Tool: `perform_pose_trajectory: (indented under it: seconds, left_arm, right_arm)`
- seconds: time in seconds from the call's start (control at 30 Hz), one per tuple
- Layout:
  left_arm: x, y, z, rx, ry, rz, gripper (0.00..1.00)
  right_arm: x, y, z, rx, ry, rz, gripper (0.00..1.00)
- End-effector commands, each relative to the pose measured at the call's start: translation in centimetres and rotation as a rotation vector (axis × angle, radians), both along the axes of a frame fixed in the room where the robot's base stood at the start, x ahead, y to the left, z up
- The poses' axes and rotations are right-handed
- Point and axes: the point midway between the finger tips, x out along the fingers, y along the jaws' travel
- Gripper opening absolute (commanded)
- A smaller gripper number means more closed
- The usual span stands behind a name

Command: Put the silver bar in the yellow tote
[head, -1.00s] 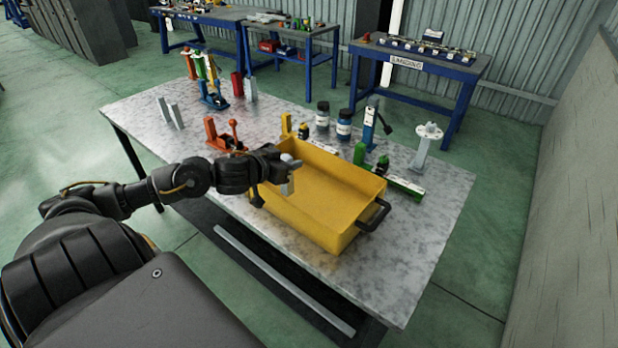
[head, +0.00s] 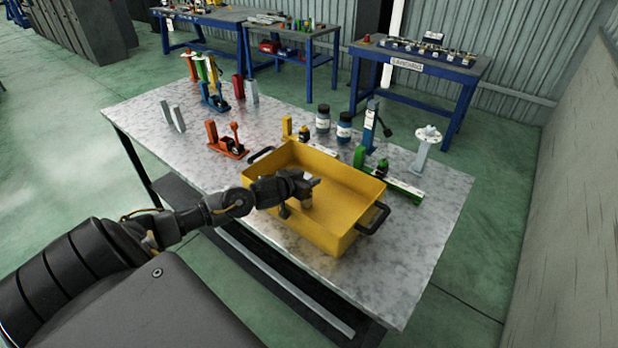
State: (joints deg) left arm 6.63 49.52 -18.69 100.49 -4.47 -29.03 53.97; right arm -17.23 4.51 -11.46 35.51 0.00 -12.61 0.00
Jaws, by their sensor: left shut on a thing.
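The yellow tote (head: 345,225) stands on the metal-topped table, open at the top, with black handles at its ends. My left gripper (head: 305,188) reaches over the tote's near left wall and is over its inside. It is shut on a silver bar (head: 306,201), which hangs down below the fingers and is partly hidden by them. I cannot tell whether the bar's lower end touches the tote floor. My right gripper is not in view.
Two more silver bars (head: 178,118) stand at the table's left. A red clamp (head: 226,144) is left of the tote. Dark jars (head: 322,117), a blue post (head: 370,125) and a green clamp (head: 380,170) stand behind it. The table's front left is clear.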

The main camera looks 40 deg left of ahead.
Motion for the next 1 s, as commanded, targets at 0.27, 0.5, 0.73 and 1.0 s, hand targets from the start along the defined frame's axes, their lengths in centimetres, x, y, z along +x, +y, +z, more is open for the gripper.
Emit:
perform_pose_trajectory:
  seconds: [0.27, 0.5, 0.73, 1.0]
  left_arm:
    - [0.01, 0.01, -0.17, 0.001, -0.002, 0.0, 0.01]
    - [-0.01, 0.02, -0.48, 0.001, -0.001, 0.0, 0.4]
    - [0.0, 0.01, -0.48, 0.001, -0.001, 0.0, 0.49]
    - [-0.9, 0.07, 0.06, 0.002, 0.0, -0.001, 0.49]
  right_arm:
    - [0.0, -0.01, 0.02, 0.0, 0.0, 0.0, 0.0]
    - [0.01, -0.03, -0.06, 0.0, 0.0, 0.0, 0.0]
    - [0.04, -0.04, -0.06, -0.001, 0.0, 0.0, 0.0]
    - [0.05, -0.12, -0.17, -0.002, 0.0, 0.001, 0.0]
